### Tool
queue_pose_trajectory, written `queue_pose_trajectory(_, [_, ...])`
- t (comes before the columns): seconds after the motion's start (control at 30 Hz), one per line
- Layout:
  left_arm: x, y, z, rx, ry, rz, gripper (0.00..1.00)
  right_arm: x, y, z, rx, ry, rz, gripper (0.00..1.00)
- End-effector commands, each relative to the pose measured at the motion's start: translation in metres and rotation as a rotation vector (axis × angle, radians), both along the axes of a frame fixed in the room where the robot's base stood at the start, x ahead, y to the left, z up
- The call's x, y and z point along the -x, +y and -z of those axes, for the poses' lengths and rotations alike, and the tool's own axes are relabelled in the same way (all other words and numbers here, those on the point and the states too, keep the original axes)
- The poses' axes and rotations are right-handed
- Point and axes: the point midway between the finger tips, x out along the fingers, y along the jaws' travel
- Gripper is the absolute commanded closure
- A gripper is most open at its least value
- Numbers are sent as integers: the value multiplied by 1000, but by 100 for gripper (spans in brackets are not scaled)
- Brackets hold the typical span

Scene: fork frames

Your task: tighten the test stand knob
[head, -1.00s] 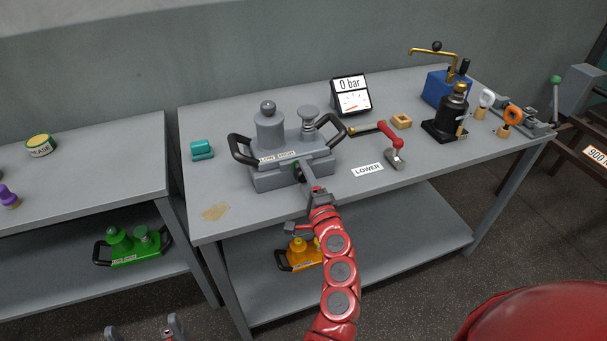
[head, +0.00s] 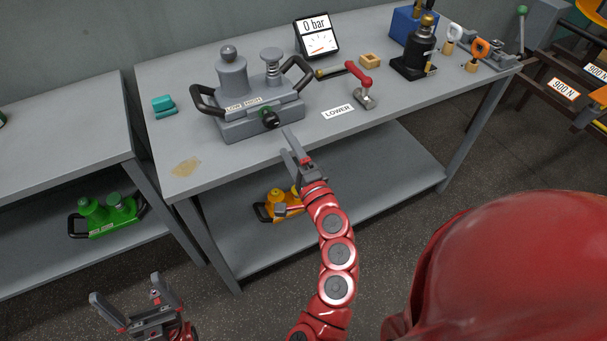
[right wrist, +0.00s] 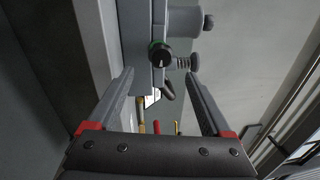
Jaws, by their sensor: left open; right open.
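The grey test stand (head: 262,126) sits on the middle table, with two black side handles and a label on its front. Its black knob (head: 270,118) has a green ring behind it and faces the front. In the right wrist view the knob (right wrist: 160,54) shows between and beyond the fingers, with a white mark on its face. My right gripper (head: 288,150) is open and empty, in front of the knob and apart from it. My left gripper (head: 125,288) is open and empty, low at the left, away from the table.
A gauge display (head: 317,36) reading 0 bar stands behind the stand. A teal block (head: 164,105) is at the left. Orange (head: 277,204) and green (head: 105,214) units sit on lower shelves.

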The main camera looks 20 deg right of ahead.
Motion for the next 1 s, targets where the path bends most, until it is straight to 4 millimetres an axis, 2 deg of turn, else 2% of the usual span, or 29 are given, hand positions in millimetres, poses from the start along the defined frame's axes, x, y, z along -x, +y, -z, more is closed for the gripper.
queue_pose_trajectory(0.1, [0,0,5,0,0,0,0,32,-1,7,2,4,0,17])
queue_pose_trajectory(0.13, [0,0,-5,0,1,0,0,36,-2,1,4,5,2,17])
queue_pose_trajectory(0.2, [0,0,-13,0,0,0,0,47,-2,3,4,8,1,17])
queue_pose_trajectory(0.4, [0,0,-22,0,0,0,0,73,-3,8,3,5,1,17])
queue_pose_trajectory(0.6, [0,0,-25,0,0,0,0,84,-2,10,0,2,1,17])
queue_pose_trajectory(1.0, [0,0,-24,0,0,0,0,84,-2,10,0,0,0,17])
